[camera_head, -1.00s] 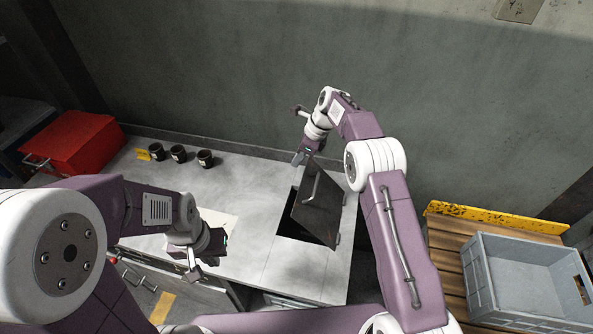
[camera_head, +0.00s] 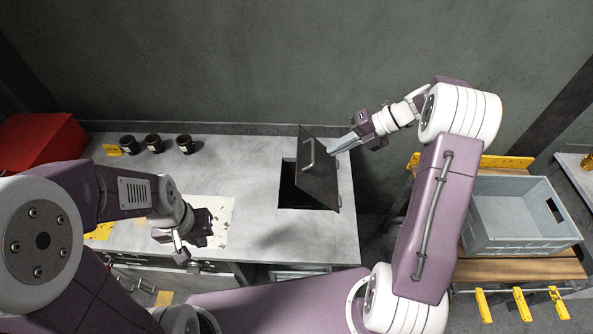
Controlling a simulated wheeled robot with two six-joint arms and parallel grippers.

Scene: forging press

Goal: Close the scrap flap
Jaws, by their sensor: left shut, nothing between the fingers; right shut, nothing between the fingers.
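The scrap flap (camera_head: 321,180) is a dark plate with a light bar handle (camera_head: 309,154). It stands tilted up at the right side of a dark square opening (camera_head: 291,187) in the grey bench top. My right gripper (camera_head: 338,147) is shut and empty at the upper right of the flap, its fingertips close to the flap's right face. I cannot tell whether they touch it. My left gripper (camera_head: 191,246) is shut and empty over the front left part of the bench, well away from the flap.
Several dark cups (camera_head: 154,143) stand along the back left of the bench (camera_head: 240,160). A red box (camera_head: 38,142) is at the far left. A grey crate (camera_head: 520,215) sits on a wooden pallet at the right.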

